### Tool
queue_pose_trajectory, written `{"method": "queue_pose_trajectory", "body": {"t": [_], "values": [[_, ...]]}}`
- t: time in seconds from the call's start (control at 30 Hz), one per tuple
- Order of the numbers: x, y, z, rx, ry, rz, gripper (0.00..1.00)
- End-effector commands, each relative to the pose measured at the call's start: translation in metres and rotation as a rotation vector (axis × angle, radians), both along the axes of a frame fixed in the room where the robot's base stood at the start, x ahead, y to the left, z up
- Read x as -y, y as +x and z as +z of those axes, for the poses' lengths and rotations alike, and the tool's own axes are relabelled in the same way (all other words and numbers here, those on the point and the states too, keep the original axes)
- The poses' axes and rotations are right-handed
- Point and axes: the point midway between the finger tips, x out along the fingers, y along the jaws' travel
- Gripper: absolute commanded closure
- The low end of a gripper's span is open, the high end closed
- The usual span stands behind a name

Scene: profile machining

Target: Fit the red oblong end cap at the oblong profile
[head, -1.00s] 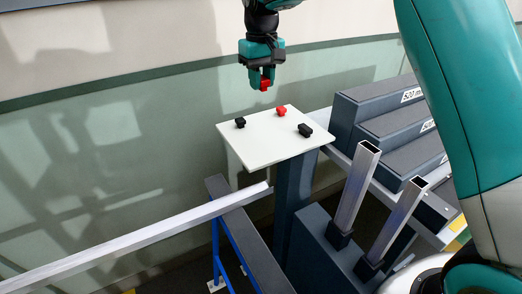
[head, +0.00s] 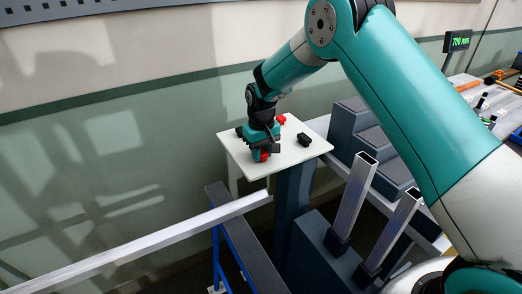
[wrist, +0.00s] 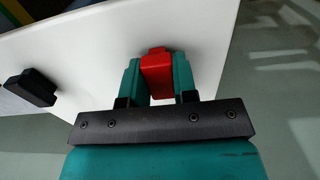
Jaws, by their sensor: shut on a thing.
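My gripper (head: 262,156) is shut on a red end cap, which shows between its fingers in the wrist view (wrist: 157,76). It is over the near left part of the white table; whether the cap touches the top is unclear. A second red cap (head: 281,119) lies towards the back of the table. Two hollow metal profiles stand upright with open tops, a farther one (head: 354,198) and a nearer one (head: 394,232), both to the right of my gripper. I cannot tell surely which one is oblong.
The white table (head: 236,150) also carries a black cap (head: 304,140), and a black cap shows left in the wrist view (wrist: 32,88). A long light profile (head: 140,240) runs across the front left. Grey stepped blocks (head: 345,128) stand behind the upright profiles.

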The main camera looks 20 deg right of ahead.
Motion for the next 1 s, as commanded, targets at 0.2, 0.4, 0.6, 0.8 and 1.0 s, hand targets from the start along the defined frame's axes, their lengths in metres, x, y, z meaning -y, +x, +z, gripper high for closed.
{"method": "queue_pose_trajectory", "body": {"t": [0.2, 0.4, 0.6, 0.8, 1.0], "values": [[0.0, 0.0, -0.002, 0.002, 0.0, 0.0, 0.95], [0.0, 0.0, -0.005, 0.002, 0.0, 0.0, 0.62], [0.0, 0.0, -0.005, 0.001, 0.0, 0.0, 0.48], [0.0, 0.001, 0.0, 0.002, 0.0, 0.0, 0.48], [0.0, 0.001, 0.029, 0.007, 0.001, 0.0, 0.48]]}}
